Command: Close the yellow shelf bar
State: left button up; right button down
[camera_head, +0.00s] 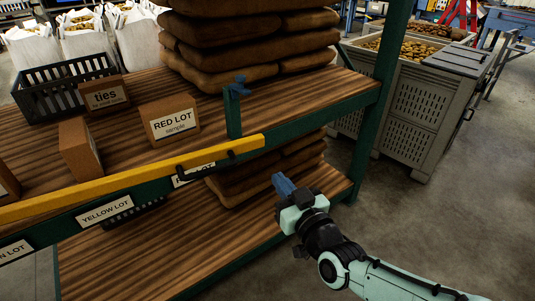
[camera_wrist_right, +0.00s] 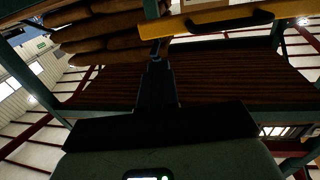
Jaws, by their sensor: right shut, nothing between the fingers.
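The yellow shelf bar (camera_head: 110,188) runs along the front edge of the wooden shelf, from the left picture edge to a free end near the middle. A black handle (camera_head: 220,160) sits on it near that end. A green post with a blue latch (camera_head: 238,88) stands behind the bar's right end; I cannot tell whether they touch. My right gripper (camera_head: 283,184) is shut and empty, below and right of the bar's end, apart from it. In the right wrist view the bar (camera_wrist_right: 225,20) crosses the top right, beyond the shut fingers (camera_wrist_right: 157,62). My left gripper is out of view.
On the shelf stand a box marked RED LOT (camera_head: 170,122), a ties box (camera_head: 104,95), a dark crate (camera_head: 62,88) and stacked brown sacks (camera_head: 250,40). A green upright (camera_head: 380,90) stands at right. The floor (camera_head: 450,220) at right is clear.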

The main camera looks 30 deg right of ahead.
aim_at(251, 144)
pick_arm(q)
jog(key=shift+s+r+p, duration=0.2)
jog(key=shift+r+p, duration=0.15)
jog(key=shift+p, duration=0.05)
pick_arm(e)
jog(key=w, duration=0.9)
jog(key=w+d, duration=0.1)
jog(key=w, duration=0.3)
jog(key=shift+w, duration=0.15)
